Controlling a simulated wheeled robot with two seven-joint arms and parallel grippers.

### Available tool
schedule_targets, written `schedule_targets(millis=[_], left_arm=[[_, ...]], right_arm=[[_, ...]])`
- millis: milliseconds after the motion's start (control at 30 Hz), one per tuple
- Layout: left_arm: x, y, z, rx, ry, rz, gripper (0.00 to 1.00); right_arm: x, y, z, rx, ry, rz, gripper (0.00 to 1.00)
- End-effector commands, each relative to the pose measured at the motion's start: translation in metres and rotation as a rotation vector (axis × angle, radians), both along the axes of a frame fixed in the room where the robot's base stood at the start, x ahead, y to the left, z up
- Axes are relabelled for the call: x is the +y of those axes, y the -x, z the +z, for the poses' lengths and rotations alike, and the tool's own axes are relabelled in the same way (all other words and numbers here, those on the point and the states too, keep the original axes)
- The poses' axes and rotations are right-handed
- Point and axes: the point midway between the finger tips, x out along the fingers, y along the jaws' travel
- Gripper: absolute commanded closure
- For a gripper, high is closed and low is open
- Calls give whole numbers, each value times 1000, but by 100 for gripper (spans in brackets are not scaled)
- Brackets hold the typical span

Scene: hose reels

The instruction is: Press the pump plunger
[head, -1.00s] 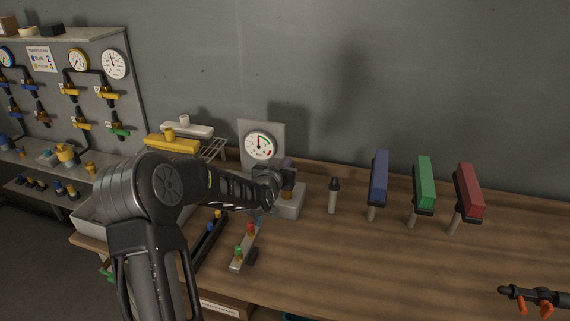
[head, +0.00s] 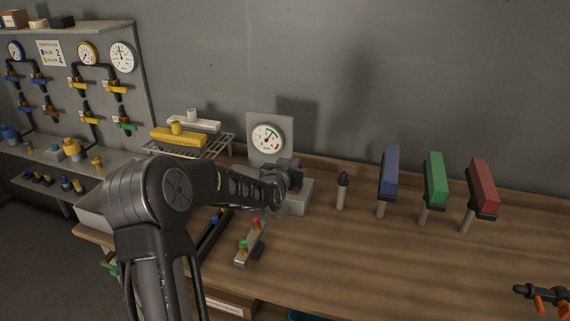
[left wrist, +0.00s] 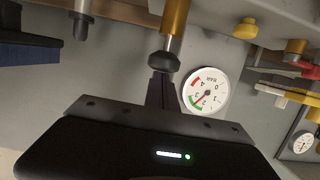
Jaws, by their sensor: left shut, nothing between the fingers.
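The pump (head: 298,200) is a light grey block on the wooden bench, in front of a dial gauge (head: 267,138). In the left wrist view, which is upside down, its plunger (left wrist: 166,62) shows as a black knob on a brass shaft. My left gripper (head: 292,172) is shut and empty, right over the pump. In the left wrist view its fingertips (left wrist: 163,80) are at the knob's top, touching or nearly so. In the head view the gripper hides the plunger. The gauge also shows in the left wrist view (left wrist: 205,92).
Right of the pump stand a dark-tipped post (head: 342,190) and blue (head: 389,170), green (head: 435,178) and red (head: 483,186) blocks on posts. A small manifold (head: 248,243) lies in front. A wire rack (head: 215,148) is behind my arm. The bench's front middle is clear.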

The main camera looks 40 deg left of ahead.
Motion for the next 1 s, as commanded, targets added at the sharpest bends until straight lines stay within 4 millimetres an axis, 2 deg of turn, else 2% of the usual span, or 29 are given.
schedule_targets(millis=[133,167,200,400,600,800,1000], left_arm=[[3,-5,29,-5,-2,-1,100],[2,-2,30,-5,-2,-1,100],[0,7,28,-4,-3,0,100],[-13,47,39,-7,-7,0,100],[-23,76,49,-8,-5,0,100],[-27,86,53,-8,-5,0,100],[-27,87,53,-8,-4,0,100]], right_arm=[[0,1,8,3,2,-1,64],[-1,1,4,3,3,-1,64],[0,0,-3,2,2,-1,64],[1,-2,-16,-5,-3,1,64],[1,-3,-23,-8,-6,2,64],[1,-3,-24,-10,-7,3,64],[1,-3,-24,-10,-7,3,64]])
